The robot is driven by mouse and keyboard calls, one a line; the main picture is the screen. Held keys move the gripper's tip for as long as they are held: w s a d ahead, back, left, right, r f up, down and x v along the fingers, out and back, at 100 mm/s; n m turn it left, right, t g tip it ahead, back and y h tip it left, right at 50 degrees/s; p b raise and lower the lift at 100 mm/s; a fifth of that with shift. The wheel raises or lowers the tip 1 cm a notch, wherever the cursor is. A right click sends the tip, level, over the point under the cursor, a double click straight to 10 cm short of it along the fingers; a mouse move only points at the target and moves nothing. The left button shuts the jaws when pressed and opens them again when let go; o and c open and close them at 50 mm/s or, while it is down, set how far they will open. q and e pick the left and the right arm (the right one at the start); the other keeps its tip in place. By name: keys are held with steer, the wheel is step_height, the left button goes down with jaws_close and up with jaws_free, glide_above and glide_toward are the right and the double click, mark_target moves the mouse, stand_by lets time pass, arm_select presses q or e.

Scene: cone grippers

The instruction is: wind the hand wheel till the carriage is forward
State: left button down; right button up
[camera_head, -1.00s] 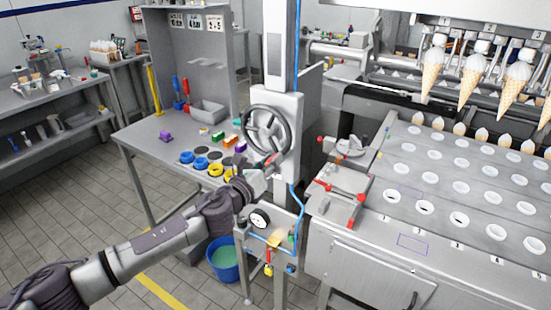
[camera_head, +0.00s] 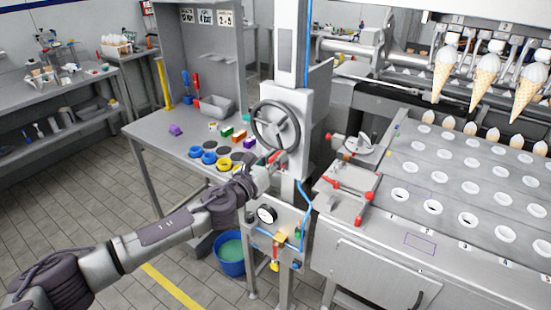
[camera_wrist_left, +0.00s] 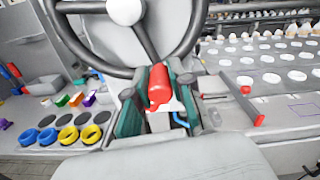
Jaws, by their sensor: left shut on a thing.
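The grey hand wheel (camera_head: 277,126) is mounted on a white box on the upright column. Its red handle (camera_wrist_left: 159,86) sits at the lower part of the rim, between the two green-lined fingers of my left gripper (camera_wrist_left: 158,106). In the head view my left gripper (camera_head: 271,163) is at the bottom of the wheel, shut on the handle. The wheel also fills the top of the left wrist view (camera_wrist_left: 125,12). Several cones (camera_head: 486,80) hang in a row from holders at upper right. I cannot tell which part is the carriage. My right gripper is not in view.
The plate (camera_head: 463,190) with white-ringed holes lies right of the column. Red-handled clamps (camera_head: 348,190) are at its near edge. A grey bench (camera_head: 155,140) with coloured rings and blocks is left of the wheel. A gauge (camera_head: 266,214) and blue bucket (camera_head: 230,254) are below.

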arm_select(q)
steer(key=c, duration=1)
jaws_free()
steer(key=shift+a+f, duration=0.15)
steer(key=shift+f, duration=0.15)
steer(key=shift+w+r, duration=0.1)
steer(key=v, duration=1.2)
